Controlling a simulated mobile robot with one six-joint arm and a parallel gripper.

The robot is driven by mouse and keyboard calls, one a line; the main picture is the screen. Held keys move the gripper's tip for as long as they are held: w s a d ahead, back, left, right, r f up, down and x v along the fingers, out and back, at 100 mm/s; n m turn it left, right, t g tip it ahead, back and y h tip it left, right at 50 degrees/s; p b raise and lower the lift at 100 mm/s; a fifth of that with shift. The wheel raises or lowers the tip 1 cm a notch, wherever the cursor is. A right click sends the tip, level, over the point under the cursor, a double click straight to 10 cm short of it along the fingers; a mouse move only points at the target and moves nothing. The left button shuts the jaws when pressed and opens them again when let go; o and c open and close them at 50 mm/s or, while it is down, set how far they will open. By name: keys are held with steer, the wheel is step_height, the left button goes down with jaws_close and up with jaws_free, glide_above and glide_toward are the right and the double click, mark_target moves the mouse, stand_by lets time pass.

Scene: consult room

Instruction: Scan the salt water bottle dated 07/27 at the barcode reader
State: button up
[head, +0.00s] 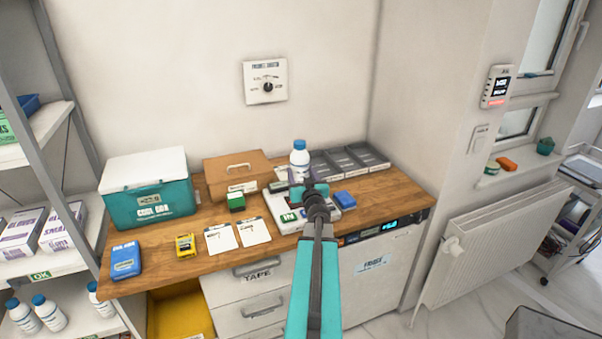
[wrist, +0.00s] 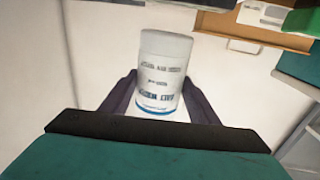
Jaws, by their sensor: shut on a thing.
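A white bottle with a blue cap (head: 299,153) stands out above the counter's back in the head view, at the end of my arm. My gripper (head: 304,186) is shut on it. In the wrist view the bottle (wrist: 162,70) sits between the two dark fingers of my gripper (wrist: 160,92); its label faces the camera, but the print is too blurred to read a date. A wall device with a dark screen and a glowing red strip (head: 497,87) hangs at the right, apart from the bottle; it looks like the barcode reader.
More white bottles (head: 48,312) stand on the left shelf. A yellow drawer (head: 180,318) is open. A radiator (head: 500,240) stands below the window.

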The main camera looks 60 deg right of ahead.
mark_target(302, 158)
steer(key=shift+r+p, duration=1.65)
steer(key=shift+r, duration=1.55)
